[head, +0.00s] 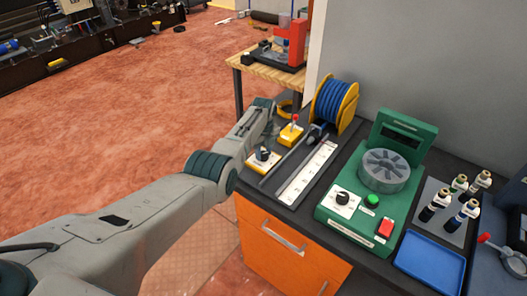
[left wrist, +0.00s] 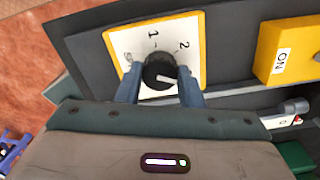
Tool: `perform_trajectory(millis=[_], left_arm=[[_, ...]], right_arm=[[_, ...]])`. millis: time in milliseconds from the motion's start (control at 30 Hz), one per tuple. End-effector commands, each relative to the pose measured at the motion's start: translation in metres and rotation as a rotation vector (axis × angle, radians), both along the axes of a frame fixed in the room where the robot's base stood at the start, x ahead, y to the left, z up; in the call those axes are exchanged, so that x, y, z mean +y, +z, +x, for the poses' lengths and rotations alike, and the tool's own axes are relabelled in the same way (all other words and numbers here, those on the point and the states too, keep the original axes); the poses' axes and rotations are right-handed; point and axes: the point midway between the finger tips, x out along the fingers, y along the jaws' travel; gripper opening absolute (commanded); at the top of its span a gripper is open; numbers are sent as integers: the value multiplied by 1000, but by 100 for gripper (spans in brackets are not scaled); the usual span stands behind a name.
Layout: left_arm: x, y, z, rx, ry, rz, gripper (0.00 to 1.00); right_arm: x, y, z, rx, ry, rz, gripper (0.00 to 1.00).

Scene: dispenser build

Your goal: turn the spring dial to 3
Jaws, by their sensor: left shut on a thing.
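A dial with a black knob (left wrist: 160,72) sits on a white plate with a yellow border (left wrist: 205,62). The plate shows a 1, a 2 to its right and a less clear mark at the left. The knob's white pointer line points right, below the 2. No 3 can be read. In the head view the dial plate (head: 257,167) lies near the bench's left end. My left gripper (left wrist: 160,84) is shut on the knob, with one blue-grey finger on each side. The arm partly hides this in the head view. My right gripper is not in view.
A yellow ON box (left wrist: 288,50) stands right of the dial. A ruled rail (head: 308,172), a blue spool (head: 336,105) and a green machine with its own black knob (head: 343,198) lie farther right. A blue tray (head: 430,264) is at the front right.

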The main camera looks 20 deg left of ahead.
Motion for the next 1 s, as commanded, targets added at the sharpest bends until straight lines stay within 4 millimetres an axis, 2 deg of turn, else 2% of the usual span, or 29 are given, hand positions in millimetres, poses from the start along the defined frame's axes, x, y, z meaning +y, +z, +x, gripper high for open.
perform_trajectory(millis=[633, 667, 767, 1000], left_arm=[[0, 2, 2, -5, -50, 0, 11], [0, 2, 2, -5, -50, 0, 38], [0, 2, 2, -5, -50, 0, 56], [0, 1, 1, -1, -50, 0, 56]], right_arm=[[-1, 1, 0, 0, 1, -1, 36], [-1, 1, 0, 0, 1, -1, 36], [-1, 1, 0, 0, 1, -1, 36], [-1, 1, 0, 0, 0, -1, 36]])
